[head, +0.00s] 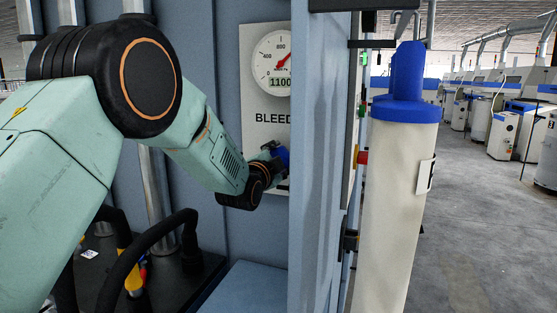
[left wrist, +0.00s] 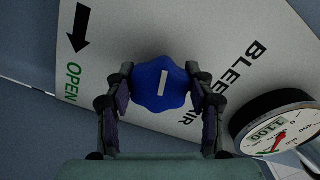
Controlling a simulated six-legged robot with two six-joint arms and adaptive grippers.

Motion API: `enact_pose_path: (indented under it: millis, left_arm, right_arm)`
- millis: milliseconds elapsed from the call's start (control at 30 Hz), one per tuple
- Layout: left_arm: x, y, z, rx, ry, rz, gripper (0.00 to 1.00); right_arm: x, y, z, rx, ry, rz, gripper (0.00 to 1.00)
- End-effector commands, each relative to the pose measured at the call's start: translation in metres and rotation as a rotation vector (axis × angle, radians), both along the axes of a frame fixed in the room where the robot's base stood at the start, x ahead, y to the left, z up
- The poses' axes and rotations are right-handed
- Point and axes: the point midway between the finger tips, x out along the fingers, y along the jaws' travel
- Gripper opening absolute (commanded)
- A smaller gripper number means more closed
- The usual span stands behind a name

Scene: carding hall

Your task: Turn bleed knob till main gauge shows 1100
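The blue bleed knob (left wrist: 152,91) sits on the white plate (left wrist: 110,40), its white mark nearly upright in the left wrist view. In the head view the knob (head: 284,156) is partly hidden by my left gripper (head: 274,158). My left gripper's fingers (left wrist: 160,80) lie against both sides of the knob and appear closed on it. The main gauge (head: 270,66) has a red needle pointing up right, and its display reads 1100. The gauge also shows in the left wrist view (left wrist: 274,128), cut by the edge. My right gripper is in neither view.
A blue-grey panel edge (head: 309,150) stands just right of the plate and hides part of it. A cream column with a blue top (head: 396,190) is further right. A black hose (head: 150,236) curves below my left arm. Open grey floor (head: 475,240) lies at the right.

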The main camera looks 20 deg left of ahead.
Motion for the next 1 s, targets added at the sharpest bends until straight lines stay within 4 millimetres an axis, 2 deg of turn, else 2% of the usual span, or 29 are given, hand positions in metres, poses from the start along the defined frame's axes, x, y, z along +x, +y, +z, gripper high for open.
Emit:
enact_pose_path:
  millis: [33,233,633,767,1000]
  left_arm:
    - [0.000,0.000,0.003,0.001,-0.006,-0.001,0.59]
    - [0.000,0.000,0.002,0.000,-0.004,0.000,0.76]
    - [-0.003,0.000,0.000,-0.001,0.000,0.000,0.76]
    - [-0.015,0.001,0.000,-0.002,0.001,0.001,0.76]
    - [-0.050,0.002,0.001,-0.001,0.000,0.000,0.76]
  right_arm:
    - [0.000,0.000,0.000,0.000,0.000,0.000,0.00]
    - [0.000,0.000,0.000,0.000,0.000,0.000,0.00]
    - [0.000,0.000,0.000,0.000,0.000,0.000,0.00]
    - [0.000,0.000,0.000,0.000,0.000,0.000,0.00]
    - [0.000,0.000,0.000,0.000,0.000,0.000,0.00]
